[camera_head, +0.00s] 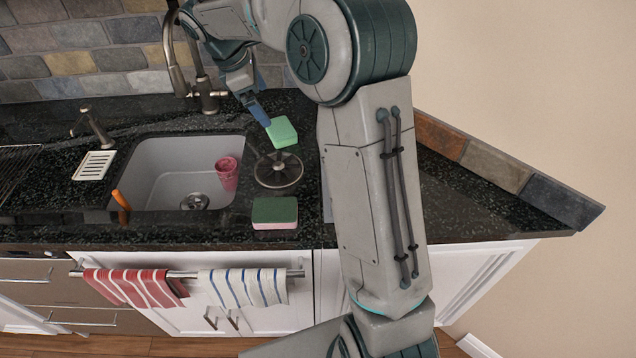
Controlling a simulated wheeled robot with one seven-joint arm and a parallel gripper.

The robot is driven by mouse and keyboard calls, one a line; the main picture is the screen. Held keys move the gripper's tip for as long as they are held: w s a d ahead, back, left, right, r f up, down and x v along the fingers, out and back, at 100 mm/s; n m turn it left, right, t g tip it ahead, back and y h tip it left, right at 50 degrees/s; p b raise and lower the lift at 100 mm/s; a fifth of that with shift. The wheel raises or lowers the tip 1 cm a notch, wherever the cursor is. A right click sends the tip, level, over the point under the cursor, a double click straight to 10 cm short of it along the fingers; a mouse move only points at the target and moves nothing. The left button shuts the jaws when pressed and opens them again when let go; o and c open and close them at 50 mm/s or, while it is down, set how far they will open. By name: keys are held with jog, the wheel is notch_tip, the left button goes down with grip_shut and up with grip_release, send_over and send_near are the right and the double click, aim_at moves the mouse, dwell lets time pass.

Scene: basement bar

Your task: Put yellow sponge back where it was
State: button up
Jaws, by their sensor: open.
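No plainly yellow sponge shows. A light green sponge (281,132) is right at the fingertips of my gripper (259,110), on the counter's right part behind the round metal stand. My gripper is open and points down and to the right; I cannot tell whether the fingers touch this sponge, or whether it rests on the counter. A second sponge (274,213), dark green on top with a paler pinkish side, lies flat on the counter's front edge, right of the sink.
The round metal stand (278,170) is between the two sponges. Left are the sink (170,160) with a pink cup (227,173), an orange handle (121,200), the tall faucet (205,90) and a soap dispenser (92,127). Striped towels (243,287) hang in front.

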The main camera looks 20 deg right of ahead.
jog(key=s+d+f+m+t+y, duration=0.1)
jog(key=s+d+m+y, duration=0.1)
jog(key=s+m, duration=0.6)
jog(key=s+d+f+m+t+y, duration=0.1)
jog(key=s+m, duration=0.6)
jog(key=s, duration=1.4)
jog(key=shift+s+d+f+m+y, duration=0.4)
jog(key=shift+d+f+y, duration=0.1)
jog(key=shift+d+y, duration=0.15)
